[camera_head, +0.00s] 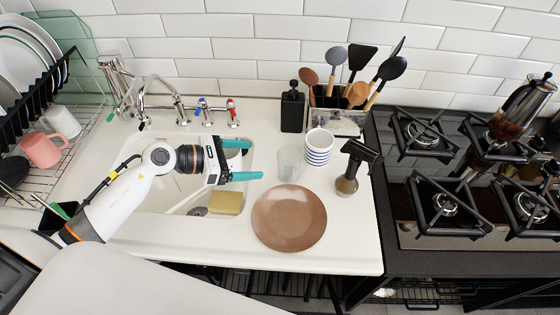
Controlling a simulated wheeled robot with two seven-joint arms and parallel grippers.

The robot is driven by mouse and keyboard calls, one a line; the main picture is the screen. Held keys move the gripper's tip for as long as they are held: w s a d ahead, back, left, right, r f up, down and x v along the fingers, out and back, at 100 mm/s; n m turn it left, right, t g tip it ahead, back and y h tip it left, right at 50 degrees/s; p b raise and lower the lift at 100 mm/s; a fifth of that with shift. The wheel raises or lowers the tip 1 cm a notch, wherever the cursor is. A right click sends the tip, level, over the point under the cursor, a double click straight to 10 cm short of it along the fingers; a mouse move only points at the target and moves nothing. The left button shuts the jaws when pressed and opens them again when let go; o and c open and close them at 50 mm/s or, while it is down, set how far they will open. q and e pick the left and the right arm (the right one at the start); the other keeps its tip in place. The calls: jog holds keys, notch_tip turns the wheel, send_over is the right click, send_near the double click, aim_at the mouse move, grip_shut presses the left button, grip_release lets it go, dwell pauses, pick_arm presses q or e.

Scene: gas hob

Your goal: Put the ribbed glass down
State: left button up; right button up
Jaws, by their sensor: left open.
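The ribbed glass (289,162) is a clear, pale tumbler. It stands upright on the white counter (350,240), just right of the sink and left of a blue-and-white striped cup (319,147). My left gripper (250,160) reaches over the sink from the left. Its two green fingers are spread apart and point right toward the glass. Nothing is between the fingers, and a gap shows between their tips and the glass. My right gripper is not visible.
A brown plate (289,218) lies in front of the glass. A black-headed bottle (350,170) stands to the right. Behind are a black dispenser (292,108) and a utensil holder (340,120). The faucet (150,100) rises behind the sink. The gas hob (470,180) is at right.

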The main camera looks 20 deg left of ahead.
aim_at(278, 160)
pick_arm(q)
jog(key=p+x, duration=0.1)
jog(key=x, duration=0.5)
jog(key=shift+w+d+p, duration=0.1)
jog(key=shift+w+p, duration=0.05)
jog(key=shift+p, duration=0.15)
jog(key=p+x, duration=0.1)
jog(key=x, duration=0.3)
jog(key=shift+w+d+f+p, duration=0.1)
jog(key=shift+d+p, duration=0.2)
jog(key=shift+d, duration=0.05)
jog(key=shift+w+d+f, duration=0.3)
jog(key=shift+d, duration=0.1)
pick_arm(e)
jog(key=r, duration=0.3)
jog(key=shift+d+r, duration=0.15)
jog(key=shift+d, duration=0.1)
